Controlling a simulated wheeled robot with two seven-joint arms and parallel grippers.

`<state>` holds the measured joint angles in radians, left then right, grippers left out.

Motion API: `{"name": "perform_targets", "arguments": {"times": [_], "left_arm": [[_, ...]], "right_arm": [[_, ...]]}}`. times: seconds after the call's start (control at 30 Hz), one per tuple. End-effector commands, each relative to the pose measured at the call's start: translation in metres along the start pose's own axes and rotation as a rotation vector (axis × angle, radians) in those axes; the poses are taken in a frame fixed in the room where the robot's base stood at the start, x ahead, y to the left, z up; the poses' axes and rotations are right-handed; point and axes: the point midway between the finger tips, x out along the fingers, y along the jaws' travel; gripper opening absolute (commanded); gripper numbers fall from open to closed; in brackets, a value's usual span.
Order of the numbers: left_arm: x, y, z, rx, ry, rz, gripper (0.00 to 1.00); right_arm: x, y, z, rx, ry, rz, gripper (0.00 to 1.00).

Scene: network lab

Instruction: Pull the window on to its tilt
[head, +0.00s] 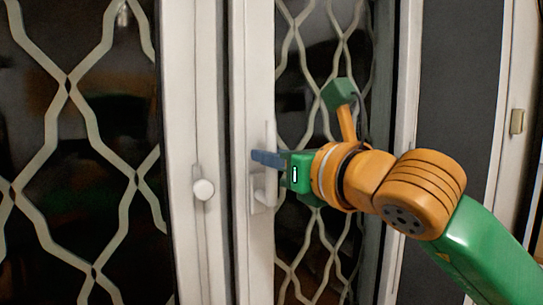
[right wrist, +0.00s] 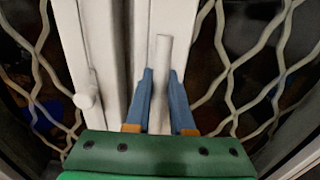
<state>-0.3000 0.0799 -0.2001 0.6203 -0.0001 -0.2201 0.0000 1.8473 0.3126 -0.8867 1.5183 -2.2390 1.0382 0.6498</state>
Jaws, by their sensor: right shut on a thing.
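The window's white sash frame (head: 257,60) stands upright in the middle of the head view, with dark glass and a pale lattice to its right. Its white handle (head: 271,134) points straight up from a mount low on the frame. My right gripper (head: 260,158) reaches in from the right, its blue fingers around the handle. In the right wrist view, the handle (right wrist: 162,55) stands between the two fingers, its top end above their tips. I cannot tell whether the sash is tilted. My left gripper is out of view.
A white round knob (head: 203,189) sticks out from the neighbouring frame, just left of the handle. A dark lattice pane (head: 70,140) fills the far left. A grey wall strip (head: 458,90) and a small beige wall fitting (head: 517,121) are at the right.

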Motion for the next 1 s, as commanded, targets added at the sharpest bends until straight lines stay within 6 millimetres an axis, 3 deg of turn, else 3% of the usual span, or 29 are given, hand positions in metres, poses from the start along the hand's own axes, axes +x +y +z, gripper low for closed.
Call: {"name": "perform_targets", "arguments": {"times": [0.37, 1.0], "left_arm": [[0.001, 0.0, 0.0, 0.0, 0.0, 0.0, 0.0], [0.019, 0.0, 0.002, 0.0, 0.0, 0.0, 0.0]], "right_arm": [[-0.001, 0.0, 0.0, 0.0, -0.002, 0.0, 0.0], [-0.022, 0.0, -0.003, 0.001, 0.002, 0.0, 0.0]]}}
